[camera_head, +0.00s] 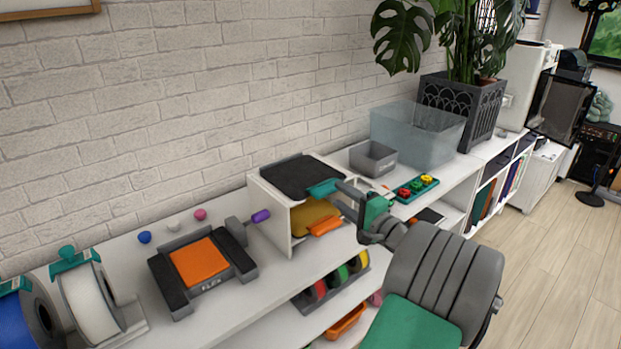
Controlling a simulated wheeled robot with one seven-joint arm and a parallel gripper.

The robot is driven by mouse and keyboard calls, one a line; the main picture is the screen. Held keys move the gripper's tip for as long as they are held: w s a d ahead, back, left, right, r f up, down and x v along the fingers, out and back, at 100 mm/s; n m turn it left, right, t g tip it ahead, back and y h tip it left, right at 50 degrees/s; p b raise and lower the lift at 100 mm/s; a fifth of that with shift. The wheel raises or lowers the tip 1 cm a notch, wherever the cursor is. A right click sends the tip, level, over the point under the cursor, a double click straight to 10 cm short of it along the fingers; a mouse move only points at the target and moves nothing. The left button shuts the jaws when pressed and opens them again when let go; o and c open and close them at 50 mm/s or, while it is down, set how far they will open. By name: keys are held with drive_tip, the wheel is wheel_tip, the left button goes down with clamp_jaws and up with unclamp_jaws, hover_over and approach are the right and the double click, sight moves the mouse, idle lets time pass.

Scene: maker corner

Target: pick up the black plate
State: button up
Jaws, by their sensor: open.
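A black plate (302,176), flat and roughly square with rounded corners, lies on top of a white open-fronted box (271,212) on the white shelf unit. A dark raised edge shows along its back. My gripper (322,188) is at the plate's front right corner, with its teal fingers open. In this view the fingers overlap the plate's edge. I cannot tell whether they touch it or how far above or beside it they are. Part of that corner is hidden behind the fingers.
Yellow and orange items (314,218) sit inside the white box. A grey-and-orange device (200,264) and spools (88,300) stand to the left. A grey bin (373,158), clear tub (415,128) and colored-knob tray (416,188) stand right. A brick wall is behind.

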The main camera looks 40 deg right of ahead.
sight(327, 182)
drive_tip(key=w, duration=0.7)
drive_tip(key=shift+d+r+p, duration=0.1)
drive_tip(key=shift+d+p, duration=0.15)
drive_tip(key=shift+p, duration=0.05)
clamp_jaws()
